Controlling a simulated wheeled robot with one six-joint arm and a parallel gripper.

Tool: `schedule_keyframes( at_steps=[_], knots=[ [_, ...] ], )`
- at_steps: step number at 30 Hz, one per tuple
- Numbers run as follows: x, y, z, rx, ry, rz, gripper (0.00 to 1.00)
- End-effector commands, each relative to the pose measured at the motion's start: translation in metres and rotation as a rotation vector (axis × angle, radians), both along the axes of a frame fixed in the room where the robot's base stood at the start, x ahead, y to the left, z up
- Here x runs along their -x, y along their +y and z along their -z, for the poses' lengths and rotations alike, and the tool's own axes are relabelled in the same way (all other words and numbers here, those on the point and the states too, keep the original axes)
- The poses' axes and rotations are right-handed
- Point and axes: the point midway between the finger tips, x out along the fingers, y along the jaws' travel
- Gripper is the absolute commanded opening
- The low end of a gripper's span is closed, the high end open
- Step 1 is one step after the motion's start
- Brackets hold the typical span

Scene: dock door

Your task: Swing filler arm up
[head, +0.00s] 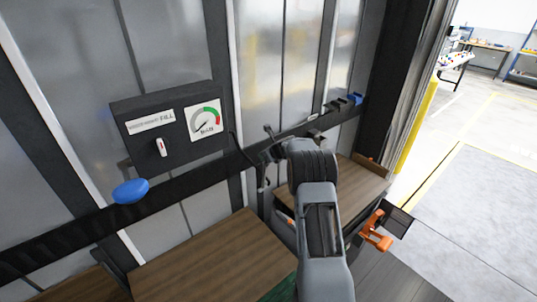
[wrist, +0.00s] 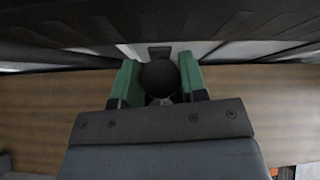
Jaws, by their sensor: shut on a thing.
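My gripper (wrist: 160,85) shows in the wrist view with its two green fingers shut on a dark round knob (wrist: 160,76). The knob sits between the fingertips, close to a dark bar across the top of that view. I cannot tell from the frames whether this knob belongs to the filler arm. In the head view my arm covers the gripper and what it holds. Dark thin fittings (head: 268,150) show on the black rail just left of my arm.
A blue oval knob (head: 130,191) sits at the rail's left. Wooden boards (head: 210,262) lie below. An orange fitting (head: 376,232) stands right of my arm. The floor at right is open.

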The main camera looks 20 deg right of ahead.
Motion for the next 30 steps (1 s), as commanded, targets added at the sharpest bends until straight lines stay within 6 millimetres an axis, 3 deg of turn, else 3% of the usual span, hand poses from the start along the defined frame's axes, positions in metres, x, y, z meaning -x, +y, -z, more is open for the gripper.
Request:
schedule_keyframes(
  at_steps=[14,15,21,30],
  knots=[
    [-0.0044,0.0002,-0.0062,0.007,-0.011,0.004,0.0],
    [-0.0043,0.0003,-0.0062,0.008,-0.012,0.003,0.43],
    [-0.0039,0.0024,-0.004,0.004,-0.008,-0.001,0.62],
    [-0.0017,0.0027,-0.0032,0.003,-0.004,-0.002,0.63]
  ],
)
